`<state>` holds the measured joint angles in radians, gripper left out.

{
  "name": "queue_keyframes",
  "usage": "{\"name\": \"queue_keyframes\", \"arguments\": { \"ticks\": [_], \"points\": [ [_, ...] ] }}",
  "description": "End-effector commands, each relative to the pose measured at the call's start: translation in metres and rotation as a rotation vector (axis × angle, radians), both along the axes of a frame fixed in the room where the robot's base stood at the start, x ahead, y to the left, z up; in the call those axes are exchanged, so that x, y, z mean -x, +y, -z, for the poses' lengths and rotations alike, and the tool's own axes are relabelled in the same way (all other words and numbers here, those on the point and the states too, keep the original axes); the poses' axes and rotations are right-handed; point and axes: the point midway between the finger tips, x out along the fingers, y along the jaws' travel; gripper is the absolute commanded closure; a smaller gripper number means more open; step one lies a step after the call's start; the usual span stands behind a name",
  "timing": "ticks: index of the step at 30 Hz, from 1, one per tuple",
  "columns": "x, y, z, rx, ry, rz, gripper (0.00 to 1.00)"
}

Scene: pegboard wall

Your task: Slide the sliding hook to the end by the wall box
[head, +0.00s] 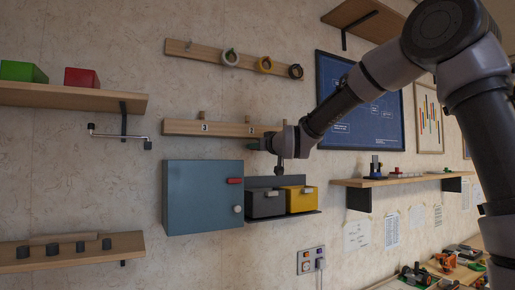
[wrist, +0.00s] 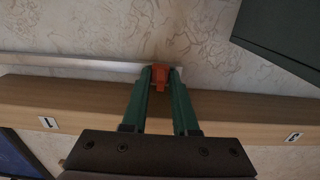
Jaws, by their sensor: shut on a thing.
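The sliding hook (wrist: 161,76) is a small orange-red piece on a thin pale rail (wrist: 70,61) in the wrist view. My gripper (wrist: 160,84) has its two green fingers shut around it. The hook sits near the right end of the rail in that view, on the side of a dark box corner (wrist: 285,35) that looks like the wall box. In the head view my gripper (head: 260,145) is at the wall, above and just right of the blue-grey wall box (head: 203,197). The hook and rail are hidden there behind my gripper and arm.
A numbered wooden board (head: 222,128) runs along the wall behind my gripper. A shelf with a grey bin (head: 265,206) and a yellow bin (head: 301,201) is below. A ring rack (head: 205,53) hangs above. A blue poster (head: 375,118) is behind my arm.

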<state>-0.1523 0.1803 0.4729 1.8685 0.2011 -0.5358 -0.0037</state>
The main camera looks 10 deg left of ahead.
Motion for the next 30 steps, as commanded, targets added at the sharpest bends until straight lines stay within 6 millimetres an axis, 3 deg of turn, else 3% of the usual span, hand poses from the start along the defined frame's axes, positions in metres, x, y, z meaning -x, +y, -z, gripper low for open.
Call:
{"name": "queue_keyframes", "arguments": {
  "ticks": [1,2,3,4,17,30],
  "points": [
    [0.003,0.004,0.001,0.001,0.003,-0.007,1.00],
    [0.003,0.004,0.001,0.001,0.003,-0.008,0.65],
    [0.003,0.004,0.001,0.001,0.003,-0.008,0.50],
    [0.003,0.004,0.001,0.001,0.003,-0.008,0.43],
    [0.010,-0.003,-0.001,0.002,-0.001,-0.005,0.43],
    [0.077,-0.047,0.000,0.002,0.000,-0.005,0.43]
  ]
}}
